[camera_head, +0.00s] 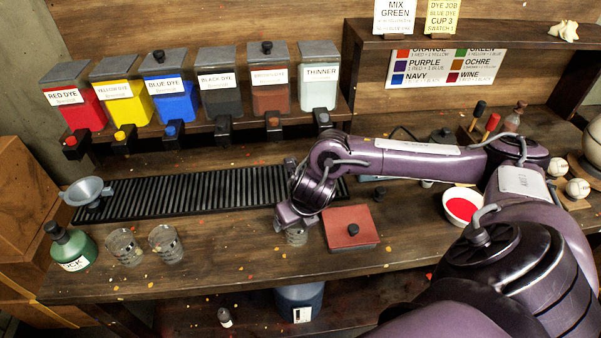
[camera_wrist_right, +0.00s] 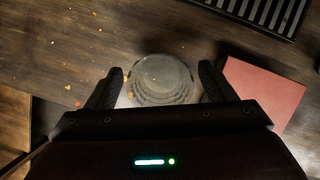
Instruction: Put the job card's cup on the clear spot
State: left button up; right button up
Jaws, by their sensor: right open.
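Two clear glass cups stand side by side at the left of the bench, one at the left (camera_head: 124,247) and one beside it (camera_head: 166,244). A third glass cup (camera_head: 297,237) stands under my right gripper (camera_head: 291,221), which partly hides it. In the right wrist view, my open right gripper (camera_wrist_right: 160,70) has its fingers on either side of this cup (camera_wrist_right: 160,82), with gaps showing. A yellow card (camera_head: 440,17) reads dye 20B, blue dye, cup 3, swatch 1. A white card (camera_head: 395,17) reads mix green. I cannot read numbers on the cups. My left gripper is not in view.
A slatted black rack (camera_head: 190,192) lies behind. A green bottle (camera_head: 70,246), a funnel (camera_head: 88,191) and a bowl of red dye (camera_head: 462,206) stand around. Bench between cups is mostly free.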

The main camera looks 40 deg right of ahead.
jog(key=v, duration=1)
jog(key=shift+r+p, duration=0.2)
jog(key=shift+p, duration=0.1)
